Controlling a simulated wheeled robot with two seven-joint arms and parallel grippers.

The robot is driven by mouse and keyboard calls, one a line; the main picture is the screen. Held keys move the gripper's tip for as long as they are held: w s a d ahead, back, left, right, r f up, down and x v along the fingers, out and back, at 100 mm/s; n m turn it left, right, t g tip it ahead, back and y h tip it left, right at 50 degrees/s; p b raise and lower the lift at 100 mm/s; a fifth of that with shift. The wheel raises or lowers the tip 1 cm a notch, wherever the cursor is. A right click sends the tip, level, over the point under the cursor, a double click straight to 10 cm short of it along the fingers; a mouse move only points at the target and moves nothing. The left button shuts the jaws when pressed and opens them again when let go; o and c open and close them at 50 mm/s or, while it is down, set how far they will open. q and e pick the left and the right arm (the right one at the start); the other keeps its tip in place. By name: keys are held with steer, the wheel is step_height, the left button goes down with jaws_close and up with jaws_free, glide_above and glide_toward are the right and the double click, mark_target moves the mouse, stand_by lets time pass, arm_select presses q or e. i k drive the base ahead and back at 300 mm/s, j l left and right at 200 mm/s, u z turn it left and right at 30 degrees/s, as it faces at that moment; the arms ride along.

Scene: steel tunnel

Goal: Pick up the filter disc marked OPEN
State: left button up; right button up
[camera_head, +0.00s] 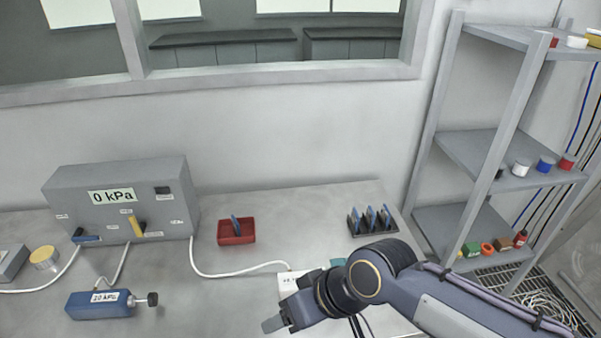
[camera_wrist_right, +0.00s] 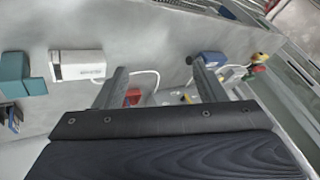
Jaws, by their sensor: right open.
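Several blue discs (camera_head: 371,217) stand upright in a dark slotted rack (camera_head: 359,229) at the back right of the bench. Another blue disc (camera_head: 236,224) stands in a small red tray (camera_head: 240,239) left of the rack. I cannot read an OPEN mark on any disc. My right gripper (camera_head: 274,324) is over the front of the bench, apart from the rack and tray. In the right wrist view its two fingers are spread and empty (camera_wrist_right: 162,80); the red tray (camera_wrist_right: 132,97) shows beyond them. My left gripper is out of view.
A grey box reading 0 kPa (camera_head: 111,196) stands at the back left, with a blue 20 kPa device (camera_head: 98,304) before it. A white box (camera_head: 289,283) and a teal item (camera_head: 338,262) lie near my right arm. Grey shelves (camera_head: 482,145) stand right. White cables cross the bench.

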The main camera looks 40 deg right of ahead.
mark_target(386, 214)
steer(key=z, duration=2.05)
steer(key=u, duration=0.8)
steer(key=l+u, duration=0.6)
steer(key=u, duration=0.2)
steer(key=k+l+u, duration=0.1)
steer(key=l+u, duration=0.15)
steer(key=u, duration=0.15)
steer(key=k+l+u, duration=0.1)
steer(key=l+u, duration=0.25)
steer(key=k+l+u, duration=0.1)
steer(key=l, duration=0.25)
steer(key=k+l+u, duration=0.1)
steer(key=l, duration=0.2)
steer(key=k+l, duration=0.15)
steer(key=l, duration=0.15)
steer(key=k+l+u, duration=0.15)
steer(key=l, duration=0.2)
